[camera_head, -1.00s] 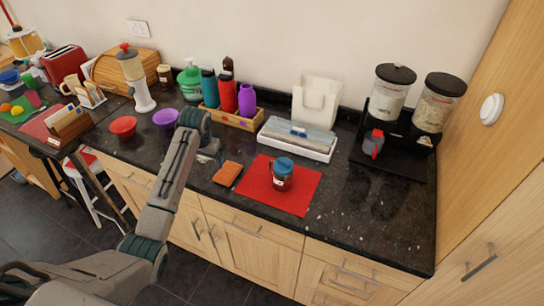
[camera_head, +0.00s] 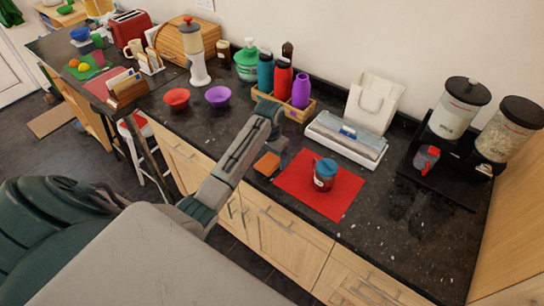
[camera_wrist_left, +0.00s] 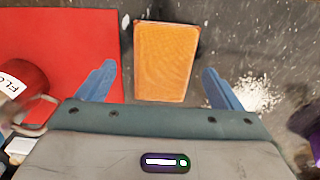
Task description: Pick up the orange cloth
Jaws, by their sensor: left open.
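The orange cloth (camera_head: 267,163) lies folded flat on the dark counter, just left of the red mat. In the left wrist view the cloth (camera_wrist_left: 165,62) is a textured orange rectangle between and ahead of the two blue fingertips. My left gripper (camera_wrist_left: 162,82) is open and empty, its fingers on either side of the cloth's near end without visible contact. In the head view my left gripper (camera_head: 280,158) is over the cloth's right side, and the wrist partly hides it. My right gripper is not in view.
A wooden crate of bottles (camera_head: 291,110) and a white tray (camera_head: 345,146) stand behind. Red (camera_head: 176,98) and purple (camera_head: 218,95) bowls are to the left. White crumbs (camera_wrist_left: 258,93) lie beside the cloth.

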